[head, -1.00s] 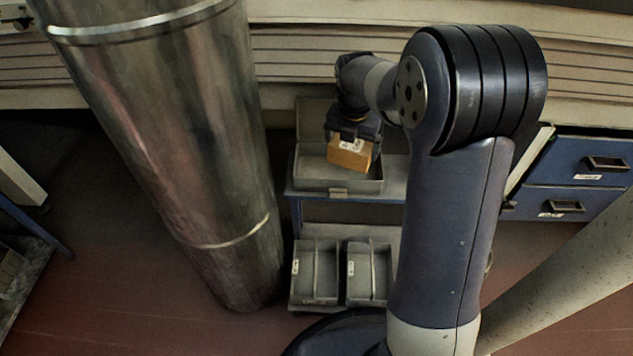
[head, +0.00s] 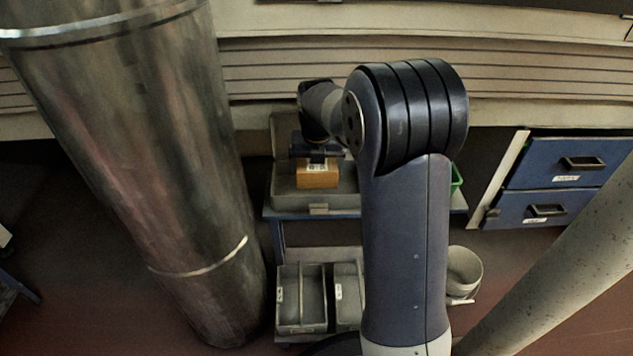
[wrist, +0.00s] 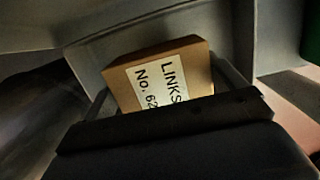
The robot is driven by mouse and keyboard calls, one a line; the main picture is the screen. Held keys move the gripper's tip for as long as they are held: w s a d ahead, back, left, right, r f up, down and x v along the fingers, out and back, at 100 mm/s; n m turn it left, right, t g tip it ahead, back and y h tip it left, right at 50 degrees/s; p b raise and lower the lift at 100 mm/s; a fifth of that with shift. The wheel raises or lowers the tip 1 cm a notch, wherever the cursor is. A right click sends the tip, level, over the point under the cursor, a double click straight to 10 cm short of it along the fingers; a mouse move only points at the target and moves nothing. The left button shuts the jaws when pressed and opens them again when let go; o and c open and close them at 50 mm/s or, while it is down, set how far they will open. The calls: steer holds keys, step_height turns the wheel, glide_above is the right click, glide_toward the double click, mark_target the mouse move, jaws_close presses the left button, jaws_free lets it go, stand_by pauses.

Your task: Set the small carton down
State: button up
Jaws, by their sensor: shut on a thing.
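The small carton (head: 318,176) is a brown box with a white label, in the middle of the head view. In the wrist view the carton (wrist: 200,70) shows a label reading "LINKS No. 62". My gripper (head: 317,160) is shut on the carton from above and behind. The fingertips are mostly hidden by the carton and the gripper body.
The grey box stands on a blue-framed cart (head: 270,213). Grey bins (head: 302,325) and a pale bucket (head: 463,268) are lower down. A thick metal duct (head: 150,170) rises at the left and a pale pipe (head: 560,255) slants at the right. Blue drawers (head: 545,208) stand at the right.

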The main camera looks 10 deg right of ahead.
mark_target(317, 178)
steer(key=shift+f+b, duration=0.65)
steer(key=shift+f, duration=1.2)
steer(key=shift+f, duration=0.15)
steer(key=o, duration=0.9)
steer(key=r+p, duration=0.1)
steer(key=r, duration=0.3)
steer(key=s+r+p, duration=0.1)
steer(key=r+p, duration=0.1)
steer(key=r, duration=0.2)
steer(key=r+p, duration=0.2)
steer(key=r, duration=0.2)
steer(key=shift+s+a+r, duration=0.1)
steer(key=shift+s+a, duration=0.05)
steer(key=shift+s, duration=0.25)
